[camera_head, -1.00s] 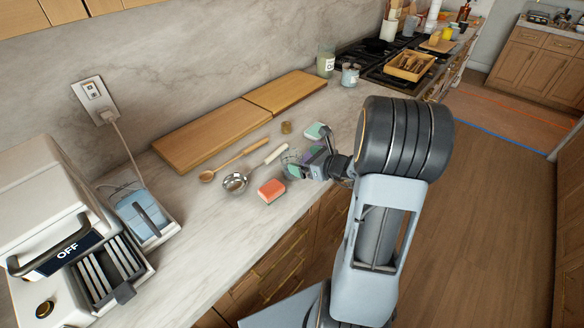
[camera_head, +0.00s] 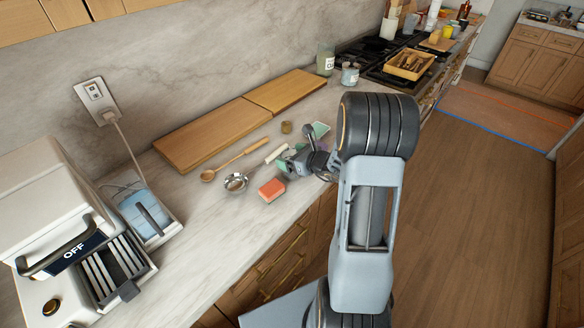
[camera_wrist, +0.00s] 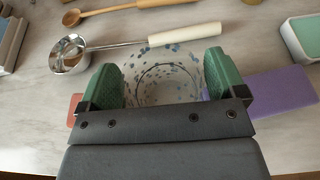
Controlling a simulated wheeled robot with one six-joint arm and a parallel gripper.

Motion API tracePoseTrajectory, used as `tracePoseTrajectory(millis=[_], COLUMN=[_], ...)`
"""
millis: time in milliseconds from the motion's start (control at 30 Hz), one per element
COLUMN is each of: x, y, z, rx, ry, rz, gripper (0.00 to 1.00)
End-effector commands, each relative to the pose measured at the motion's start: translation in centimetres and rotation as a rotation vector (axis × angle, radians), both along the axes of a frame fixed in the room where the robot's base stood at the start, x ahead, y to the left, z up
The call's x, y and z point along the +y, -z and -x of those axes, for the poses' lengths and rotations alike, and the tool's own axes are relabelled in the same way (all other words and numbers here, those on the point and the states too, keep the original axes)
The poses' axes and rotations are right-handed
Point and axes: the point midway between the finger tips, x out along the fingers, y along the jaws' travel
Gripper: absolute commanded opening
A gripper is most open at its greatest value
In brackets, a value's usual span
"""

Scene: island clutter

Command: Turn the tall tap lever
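No tap or tap lever shows in any view. My gripper (camera_wrist: 163,82) has its two green fingers apart, on either side of a clear tumbler with blue dots (camera_wrist: 163,68). The tumbler fills the space between them, but I cannot tell whether the fingers press on it. In the head view my gripper (camera_head: 287,160) is low over the counter, near the orange sponge, and its own arm partly hides it.
A ladle (camera_wrist: 70,57), a wooden spoon (camera_wrist: 110,9), a purple block (camera_wrist: 270,92) and a green-topped white block (camera_wrist: 303,38) lie close by. The orange sponge (camera_head: 271,190) is near the counter's front edge. Wooden boards (camera_head: 212,132) lie behind; a toaster (camera_head: 50,215) stands left.

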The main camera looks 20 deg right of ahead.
Motion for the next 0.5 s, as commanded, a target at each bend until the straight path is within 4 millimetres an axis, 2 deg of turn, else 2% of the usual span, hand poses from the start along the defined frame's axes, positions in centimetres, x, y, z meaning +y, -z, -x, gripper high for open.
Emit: tracePoseTrajectory(millis=[67,500], x=[-0.01,-0.02], y=[-0.01,-0.02], z=[0.02,0.02], rx=[0.000,0.000], ry=[0.000,0.000], rz=[0.000,0.000], gripper=[0.82,0.40])
